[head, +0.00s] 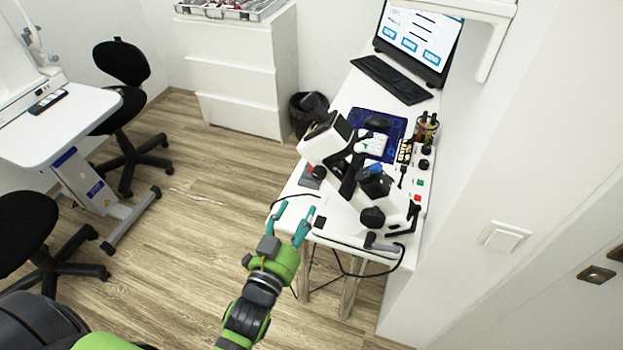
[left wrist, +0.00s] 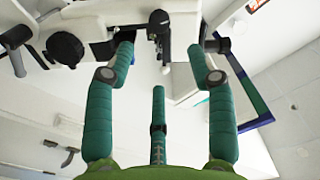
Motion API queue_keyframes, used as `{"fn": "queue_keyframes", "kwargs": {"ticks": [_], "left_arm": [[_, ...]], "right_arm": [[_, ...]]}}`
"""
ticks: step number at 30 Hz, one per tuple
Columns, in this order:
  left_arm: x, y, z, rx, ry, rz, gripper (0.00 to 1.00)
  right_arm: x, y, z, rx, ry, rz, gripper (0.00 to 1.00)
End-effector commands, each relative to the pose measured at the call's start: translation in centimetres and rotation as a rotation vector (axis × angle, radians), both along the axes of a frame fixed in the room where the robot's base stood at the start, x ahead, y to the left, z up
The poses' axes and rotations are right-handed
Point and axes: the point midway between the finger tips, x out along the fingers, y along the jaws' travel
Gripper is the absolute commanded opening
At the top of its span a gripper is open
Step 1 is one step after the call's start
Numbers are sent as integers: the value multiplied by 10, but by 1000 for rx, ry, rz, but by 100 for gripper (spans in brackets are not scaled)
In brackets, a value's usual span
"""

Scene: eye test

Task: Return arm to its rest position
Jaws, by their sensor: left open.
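My left arm (head: 247,311) is green and dark grey and reaches up from the bottom of the head view. Its gripper (head: 291,222) has teal fingers spread apart, empty, near the front left corner of the white desk (head: 335,222). In the left wrist view the open fingers of the left gripper (left wrist: 160,58) frame part of the white and black instrument, with nothing held between them. My right gripper does not show in either view.
A white and black instrument (head: 327,139) stands on the desk close ahead of the gripper. Black cables (head: 352,273) hang off the desk's front edge. A monitor (head: 418,36) and keyboard (head: 391,79) are farther back. Wooden floor (head: 185,222) lies clear to the left, before black chairs (head: 122,64).

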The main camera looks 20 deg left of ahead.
Motion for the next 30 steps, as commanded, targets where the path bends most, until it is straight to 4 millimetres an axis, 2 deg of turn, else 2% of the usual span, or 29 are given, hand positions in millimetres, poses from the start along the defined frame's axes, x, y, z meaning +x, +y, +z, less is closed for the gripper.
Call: {"fn": "queue_keyframes", "kwargs": {"ticks": [6, 8, 10, 11, 14, 15, 17, 18, 20, 21, 23, 24, 26, 27, 30], "left_arm": [[0, -1, -5, -3, 11, -2, 56], [0, -3, -19, -8, 39, -8, 56], [-2, -7, -47, -20, 99, -18, 56], [-3, -9, -64, -26, 133, -24, 56], [-15, -16, -132, -50, 281, -44, 56], [-23, -19, -162, -63, 349, -50, 56], [-38, -22, -206, -77, 449, -57, 56], [-50, -22, -234, -85, 517, -59, 56], [-72, -22, -275, -97, 620, -57, 56], [-88, -21, -301, -102, 690, -54, 56], [-116, -17, -338, -110, 793, -46, 56], [-136, -13, -362, -113, 863, -39, 56], [-168, -6, -394, -117, 969, -22, 56], [-191, 0, -413, -116, 1036, -9, 56], [-248, 17, -452, -115, 1198, 32, 56]], "right_arm": [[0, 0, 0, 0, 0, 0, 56], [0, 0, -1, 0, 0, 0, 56], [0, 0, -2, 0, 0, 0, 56], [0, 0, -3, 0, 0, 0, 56], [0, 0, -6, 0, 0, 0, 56], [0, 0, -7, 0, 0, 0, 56], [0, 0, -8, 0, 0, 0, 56], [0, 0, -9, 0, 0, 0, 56], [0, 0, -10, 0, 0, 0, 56], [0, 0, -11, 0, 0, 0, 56], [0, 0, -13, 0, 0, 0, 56], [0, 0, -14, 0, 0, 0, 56], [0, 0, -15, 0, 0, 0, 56], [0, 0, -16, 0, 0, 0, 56], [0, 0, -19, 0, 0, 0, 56]]}}
